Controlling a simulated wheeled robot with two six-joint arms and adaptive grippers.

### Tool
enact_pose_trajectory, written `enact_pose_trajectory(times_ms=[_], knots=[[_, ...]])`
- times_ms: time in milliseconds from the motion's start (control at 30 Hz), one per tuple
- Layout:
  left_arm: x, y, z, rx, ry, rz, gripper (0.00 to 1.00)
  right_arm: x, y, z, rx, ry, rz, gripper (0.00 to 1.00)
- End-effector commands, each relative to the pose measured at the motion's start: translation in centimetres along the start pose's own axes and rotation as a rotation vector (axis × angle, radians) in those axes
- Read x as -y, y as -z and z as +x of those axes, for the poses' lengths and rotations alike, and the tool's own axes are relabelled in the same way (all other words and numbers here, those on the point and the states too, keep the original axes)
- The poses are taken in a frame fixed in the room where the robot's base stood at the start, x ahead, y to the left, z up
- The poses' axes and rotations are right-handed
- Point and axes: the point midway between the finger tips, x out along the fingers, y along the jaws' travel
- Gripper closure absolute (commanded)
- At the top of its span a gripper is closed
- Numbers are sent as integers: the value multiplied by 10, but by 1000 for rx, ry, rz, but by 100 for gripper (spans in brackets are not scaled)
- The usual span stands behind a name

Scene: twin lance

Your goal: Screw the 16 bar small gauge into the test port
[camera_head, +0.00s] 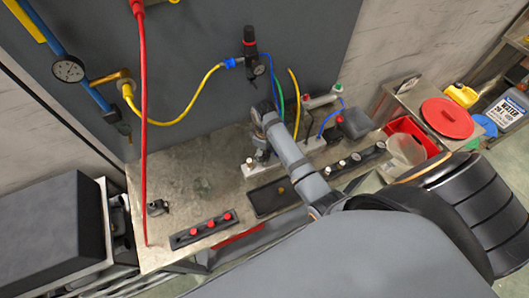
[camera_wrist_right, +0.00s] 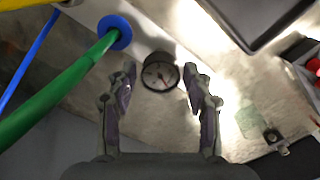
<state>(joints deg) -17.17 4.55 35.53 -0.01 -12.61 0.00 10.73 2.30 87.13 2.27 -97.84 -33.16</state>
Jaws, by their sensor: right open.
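My right gripper (camera_head: 260,158) reaches down over the pale manifold block (camera_head: 312,152) on the bench. In the right wrist view the right gripper (camera_wrist_right: 160,76) has its two fingers spread apart. A small round gauge (camera_wrist_right: 157,77) with a pale dial and dark rim sits between the fingertips, with gaps on both sides. The gauge is close to the block's end, beside a blue collar (camera_wrist_right: 116,31) with a green hose. Its connection and the test port are hidden, and the 16 bar marking is too small to read. My left gripper is not in view.
A long black rack (camera_head: 330,178) with several small gauges lies in front of the block. A strip with red knobs (camera_head: 203,230) is at the front left. Red, yellow, blue and green hoses hang nearby. The bench's left part (camera_head: 185,180) is mostly clear.

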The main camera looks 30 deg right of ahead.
Motion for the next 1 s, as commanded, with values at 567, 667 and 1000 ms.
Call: enact_pose_trajectory(times_ms=[567,667,1000], knots=[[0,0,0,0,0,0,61,1,0,0,0,0,-1225,49],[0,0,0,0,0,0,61,1,0,0,0,0,-1441,49],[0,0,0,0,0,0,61,2,-1,0,0,0,-2083,49]])
